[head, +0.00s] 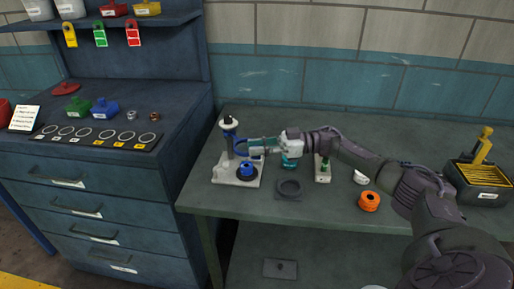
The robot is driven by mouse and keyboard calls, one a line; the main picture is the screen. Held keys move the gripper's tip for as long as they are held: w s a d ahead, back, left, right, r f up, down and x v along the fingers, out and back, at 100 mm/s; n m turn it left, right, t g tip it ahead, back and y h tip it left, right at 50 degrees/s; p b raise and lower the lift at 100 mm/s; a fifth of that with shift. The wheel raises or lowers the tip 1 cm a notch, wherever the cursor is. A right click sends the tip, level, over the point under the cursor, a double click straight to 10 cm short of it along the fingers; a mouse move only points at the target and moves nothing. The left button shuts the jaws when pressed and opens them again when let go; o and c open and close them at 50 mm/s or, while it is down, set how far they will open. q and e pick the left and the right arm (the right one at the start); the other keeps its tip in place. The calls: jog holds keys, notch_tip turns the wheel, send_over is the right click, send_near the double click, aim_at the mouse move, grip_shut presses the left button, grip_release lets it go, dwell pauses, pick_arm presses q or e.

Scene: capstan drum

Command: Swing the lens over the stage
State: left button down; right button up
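A small stand with a pale base (222,172) sits at the left end of the green table. Its upright post carries a white and black knob (229,123). A blue part that looks like the lens (240,146) sticks out right from the post at mid height. Below it, a round black stage (240,177) on the base bears a blue piece (247,169). My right gripper (253,145) reaches in from the right, its fingertips at the blue lens part. Touch and finger gap are too small to tell. My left gripper is not in view.
A dark square plate with a ring (289,188), a teal item (290,161), a green-topped block (322,171) and an orange roll (369,201) stand right of the stand. A black bin (481,182) is at far right. A blue drawer cabinet (95,215) stands left.

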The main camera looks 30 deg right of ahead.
jog(key=shift+o, duration=1.4)
jog(key=shift+d, duration=0.1)
jog(key=v, duration=0.7)
jog(key=shift+d, duration=0.2)
jog(key=shift+s, duration=0.2)
